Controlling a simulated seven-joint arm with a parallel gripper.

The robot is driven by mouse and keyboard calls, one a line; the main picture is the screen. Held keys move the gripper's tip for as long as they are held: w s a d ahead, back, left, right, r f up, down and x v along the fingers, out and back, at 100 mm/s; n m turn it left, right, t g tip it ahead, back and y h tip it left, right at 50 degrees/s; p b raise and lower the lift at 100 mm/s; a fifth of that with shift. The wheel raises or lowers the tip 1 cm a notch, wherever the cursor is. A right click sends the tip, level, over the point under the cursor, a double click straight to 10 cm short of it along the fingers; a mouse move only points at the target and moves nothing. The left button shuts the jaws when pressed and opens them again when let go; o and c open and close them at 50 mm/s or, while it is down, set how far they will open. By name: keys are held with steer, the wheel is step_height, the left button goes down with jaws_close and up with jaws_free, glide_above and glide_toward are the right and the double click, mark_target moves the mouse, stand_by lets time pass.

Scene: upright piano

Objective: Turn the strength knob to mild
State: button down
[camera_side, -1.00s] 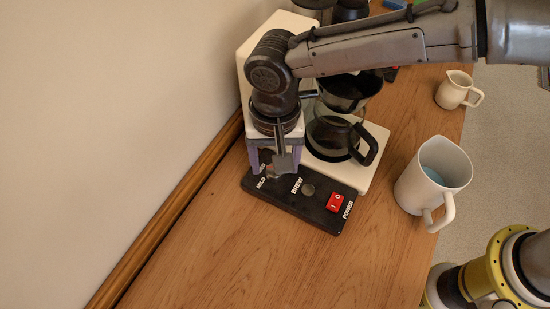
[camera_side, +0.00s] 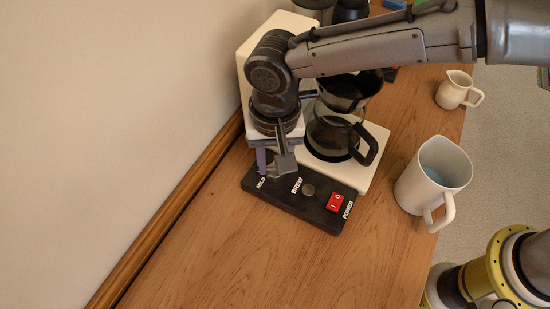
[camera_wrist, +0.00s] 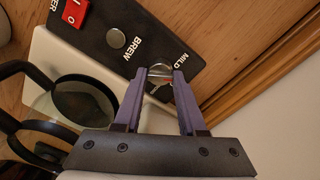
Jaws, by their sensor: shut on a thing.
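The strength knob (camera_wrist: 160,70) is a small round metallic knob at the end of the black control panel (camera_wrist: 110,15), by the printed word MILD. My gripper (camera_wrist: 159,75) has its two purple fingers around the knob, one on each side, shut on it. A small red mark shows between the fingers, close to the knob. In the side view my gripper (camera_side: 273,168) points down onto the panel (camera_side: 320,217) and mostly hides the knob. The MILD label shows just left of the fingers. I cannot read the knob's exact setting.
The round brew button (camera_side: 308,190) and red power switch (camera_side: 335,202) are on the same panel. The glass carafe (camera_side: 330,138) stands on the white coffee maker base. The wall is close at left.

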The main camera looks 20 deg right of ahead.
steer(key=shift+n, duration=2.6)
steer(key=shift+r, duration=0.1)
steer(key=shift+c, duration=2.4)
jaws_free()
step_height(320, 180, up, 14)
